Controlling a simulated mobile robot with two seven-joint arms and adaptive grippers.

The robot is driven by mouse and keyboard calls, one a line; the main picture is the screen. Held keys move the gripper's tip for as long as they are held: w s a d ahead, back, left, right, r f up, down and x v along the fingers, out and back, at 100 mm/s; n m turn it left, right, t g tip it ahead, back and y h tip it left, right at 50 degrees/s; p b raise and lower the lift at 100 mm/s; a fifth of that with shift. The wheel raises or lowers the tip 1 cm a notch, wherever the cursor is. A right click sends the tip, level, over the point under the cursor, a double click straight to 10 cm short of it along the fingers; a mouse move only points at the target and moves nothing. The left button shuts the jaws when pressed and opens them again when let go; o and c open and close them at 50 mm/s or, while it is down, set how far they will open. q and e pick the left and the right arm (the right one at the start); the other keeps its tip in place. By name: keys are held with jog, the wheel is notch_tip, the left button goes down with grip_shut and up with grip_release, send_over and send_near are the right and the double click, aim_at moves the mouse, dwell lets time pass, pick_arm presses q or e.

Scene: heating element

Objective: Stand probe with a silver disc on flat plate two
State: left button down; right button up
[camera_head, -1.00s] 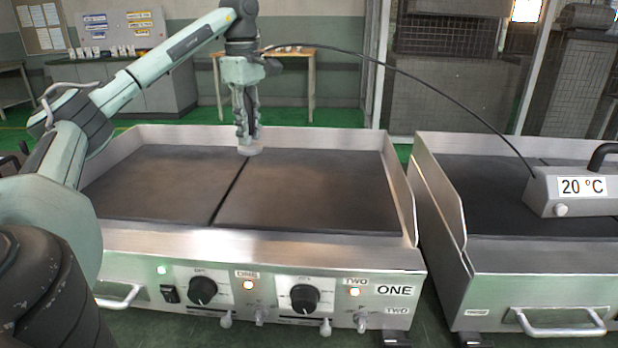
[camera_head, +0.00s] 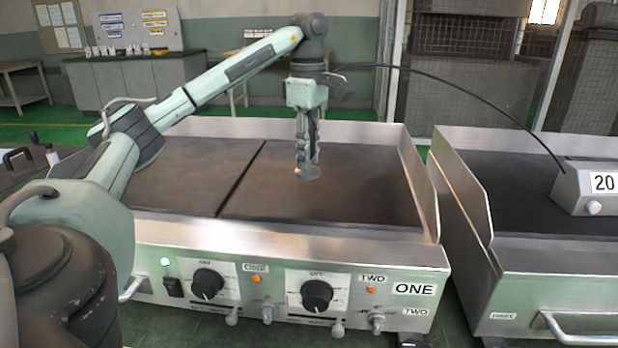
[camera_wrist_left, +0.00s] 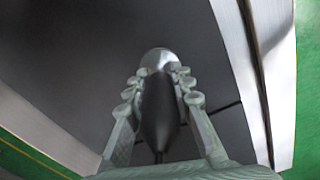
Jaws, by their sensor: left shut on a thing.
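My left gripper (camera_head: 308,158) is shut on the probe, whose silver disc (camera_head: 308,173) points down below the fingers. In the left wrist view the probe's dark body (camera_wrist_left: 158,110) sits between the two fingers, with the disc (camera_wrist_left: 158,62) beyond the fingertips. Flat plate two (camera_head: 360,200) is the dark right half of the griddle marked ONE. The disc is over this plate, right of the dividing gap and toward the back half. It looks upright and at or very near the surface; I cannot tell whether it touches. My right gripper is not in view.
A black cable runs from the probe to a grey display box (camera_head: 590,188) on the second griddle at the right. Flat plate one (camera_head: 185,180) is bare. Raised steel walls (camera_head: 425,185) edge the griddle, and knobs (camera_head: 316,295) line its front.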

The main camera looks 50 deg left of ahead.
aim_at(309, 172)
pick_arm(q)
jog(key=shift+f, duration=2)
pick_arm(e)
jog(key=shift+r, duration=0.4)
pick_arm(q)
jog(key=shift+f, duration=0.1)
jog(key=c, duration=1.3)
grip_release()
notch_tip(309, 172, up, 5)
jog(key=shift+w+r+p, duration=0.1)
jog(key=shift+p, duration=0.45)
notch_tip(309, 172, up, 6)
jog(key=p, duration=0.3)
jog(key=shift+d+r, duration=0.1)
jog(key=shift+r, duration=0.35)
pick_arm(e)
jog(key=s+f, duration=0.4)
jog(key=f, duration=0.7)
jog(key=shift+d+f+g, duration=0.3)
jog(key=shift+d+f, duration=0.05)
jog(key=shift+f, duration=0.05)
